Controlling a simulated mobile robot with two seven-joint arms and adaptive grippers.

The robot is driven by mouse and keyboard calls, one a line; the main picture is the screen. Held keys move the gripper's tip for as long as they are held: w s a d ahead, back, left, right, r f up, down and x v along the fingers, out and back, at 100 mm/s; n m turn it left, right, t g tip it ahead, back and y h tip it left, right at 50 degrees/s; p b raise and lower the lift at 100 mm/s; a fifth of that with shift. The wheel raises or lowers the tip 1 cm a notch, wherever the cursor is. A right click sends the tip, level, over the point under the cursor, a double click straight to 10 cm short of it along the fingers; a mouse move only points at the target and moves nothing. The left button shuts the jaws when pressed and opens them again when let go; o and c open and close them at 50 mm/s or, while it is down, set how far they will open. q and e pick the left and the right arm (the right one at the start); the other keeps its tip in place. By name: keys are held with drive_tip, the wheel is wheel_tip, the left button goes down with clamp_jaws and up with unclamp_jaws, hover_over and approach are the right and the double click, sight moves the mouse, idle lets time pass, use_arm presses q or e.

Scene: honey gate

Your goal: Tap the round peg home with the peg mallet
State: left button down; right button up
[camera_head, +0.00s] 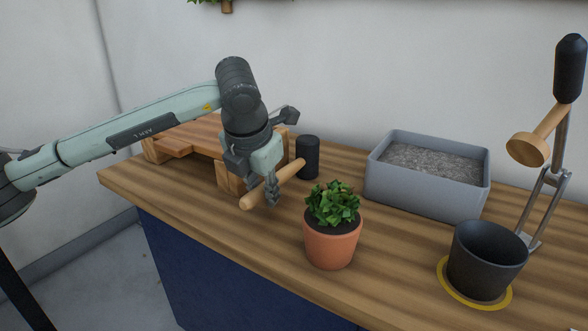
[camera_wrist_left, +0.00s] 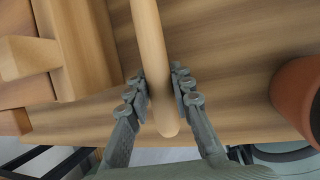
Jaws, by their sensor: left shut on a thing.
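The peg mallet has a pale wooden handle (camera_head: 258,194) and a dark cylindrical head (camera_head: 308,157). My left gripper (camera_head: 270,196) is shut on the handle, with the butt end sticking out toward the front left. In the left wrist view, the handle (camera_wrist_left: 151,50) runs between the two fingers of the left gripper (camera_wrist_left: 160,92), and the head is out of frame. The mallet is over the table, left of the potted plant. I cannot make out the round peg for certain. My right gripper is not in view.
A low wooden bench-like piece (camera_head: 188,134) stands behind the left gripper. A potted plant (camera_head: 331,245) stands close in front right. A grey bin (camera_head: 420,196) of grey material is at the back. A dark pot (camera_head: 483,262) and a black-handled metal lever (camera_head: 570,70) are at right.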

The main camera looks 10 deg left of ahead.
use_arm(q)
drive_tip(key=shift+r, duration=0.15)
drive_tip(key=shift+r+p, duration=1.45)
drive_tip(key=shift+r, duration=2.05)
drive_tip(key=s+d+r+p, duration=0.1)
drive_tip(key=s+d+r, duration=0.3)
drive_tip(key=s+r, duration=0.7)
drive_tip(key=s, duration=0.3)
drive_tip(key=shift+s+r, duration=0.2)
drive_tip(key=shift+r, duration=0.2)
